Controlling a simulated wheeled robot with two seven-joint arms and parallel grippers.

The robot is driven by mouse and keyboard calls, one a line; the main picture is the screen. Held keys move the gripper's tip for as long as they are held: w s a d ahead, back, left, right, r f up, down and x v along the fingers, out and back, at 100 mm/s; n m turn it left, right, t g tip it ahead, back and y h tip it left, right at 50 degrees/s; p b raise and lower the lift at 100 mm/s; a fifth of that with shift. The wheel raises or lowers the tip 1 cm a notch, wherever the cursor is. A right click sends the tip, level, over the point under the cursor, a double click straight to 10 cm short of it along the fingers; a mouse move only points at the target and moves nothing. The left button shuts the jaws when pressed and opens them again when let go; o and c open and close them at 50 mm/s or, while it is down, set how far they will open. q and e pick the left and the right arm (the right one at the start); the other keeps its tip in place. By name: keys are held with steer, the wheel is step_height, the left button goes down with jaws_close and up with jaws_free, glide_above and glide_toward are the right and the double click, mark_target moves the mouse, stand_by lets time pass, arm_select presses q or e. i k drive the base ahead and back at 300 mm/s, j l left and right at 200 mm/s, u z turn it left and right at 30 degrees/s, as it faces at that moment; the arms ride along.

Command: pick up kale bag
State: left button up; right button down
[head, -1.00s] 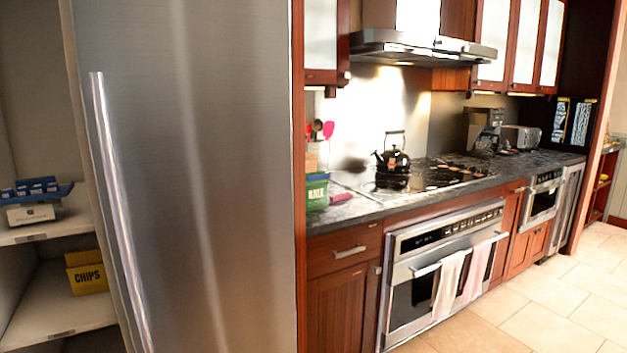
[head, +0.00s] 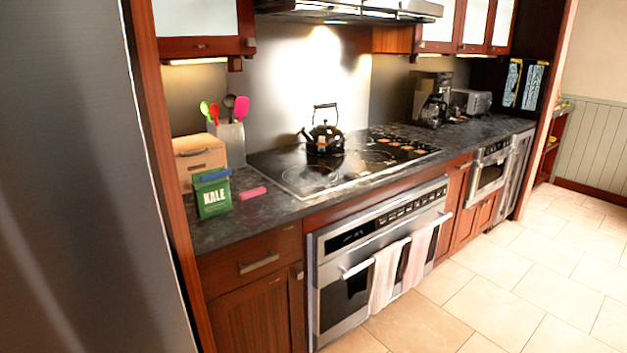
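The kale bag (head: 213,195) is a small green pack with white KALE lettering and a blue top. It stands upright on the dark stone counter (head: 262,219), at the counter's left end near the front. It is in front of a brown wooden box (head: 199,154), which it partly hides. Nothing of mine is touching it. Neither of my grippers shows in the head view.
A pink item (head: 253,193) lies right of the bag. A utensil holder (head: 231,142) stands behind. A black kettle (head: 323,138) sits on the cooktop (head: 345,165). The tall fridge (head: 75,200) fills the left side. The tiled floor (head: 480,305) at right is clear.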

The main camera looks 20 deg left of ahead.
mark_target(213, 198)
steer(key=i+l+z, duration=0.1)
steer(key=i, duration=0.5)
steer(key=i+l, duration=0.1)
steer(key=i, duration=0.55)
steer(key=i+l+u, duration=0.1)
steer(key=i+u, duration=0.25)
steer(key=u, duration=0.15)
steer(key=i+l+u, duration=0.25)
steer(key=u, duration=0.2)
steer(key=i+l+u, duration=0.35)
steer(key=u, duration=0.15)
